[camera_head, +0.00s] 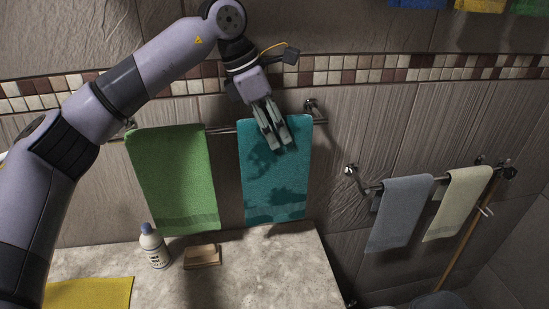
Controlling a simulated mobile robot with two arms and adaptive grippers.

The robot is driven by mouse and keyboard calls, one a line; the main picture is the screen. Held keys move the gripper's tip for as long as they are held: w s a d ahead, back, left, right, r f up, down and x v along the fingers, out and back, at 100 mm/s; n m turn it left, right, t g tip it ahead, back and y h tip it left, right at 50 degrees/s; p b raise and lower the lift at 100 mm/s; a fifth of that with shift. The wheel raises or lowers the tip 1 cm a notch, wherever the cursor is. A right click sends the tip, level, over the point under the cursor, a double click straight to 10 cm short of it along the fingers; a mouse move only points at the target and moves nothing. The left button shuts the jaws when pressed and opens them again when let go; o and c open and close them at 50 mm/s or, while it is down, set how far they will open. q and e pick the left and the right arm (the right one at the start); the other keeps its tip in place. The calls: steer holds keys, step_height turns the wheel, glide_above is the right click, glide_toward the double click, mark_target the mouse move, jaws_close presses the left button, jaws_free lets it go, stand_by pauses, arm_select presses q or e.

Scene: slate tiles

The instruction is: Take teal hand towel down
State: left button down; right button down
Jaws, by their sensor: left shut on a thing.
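The teal hand towel (279,187) hangs over the right part of a metal wall rail (226,130), above a stone counter. My left gripper (278,143) reaches down from above to the towel's upper part, near the rail. Its fingers are close together and shut on the towel. The arm's shadow falls across the cloth. My right gripper does not show.
A green towel (172,180) hangs on the same rail to the left. Grey-blue (400,214) and cream (457,203) towels hang on another rail at right. A bottle (153,248), a brown block (202,256) and a yellow cloth (90,293) rest on the counter (265,275).

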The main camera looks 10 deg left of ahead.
arm_select(q)
steer(key=shift+r, duration=0.2)
step_height(320, 180, up, 12)
steer(key=p, duration=1)
steer(key=s+d+b, duration=0.3)
steer(key=s+b, duration=0.1)
steer(key=s, duration=0.4)
steer(key=s+d+b, duration=0.4)
steer(key=s+b, duration=0.1)
steer(key=s, duration=0.3)
steer(key=shift+s, duration=0.35)
steer(key=shift+r, duration=0.1)
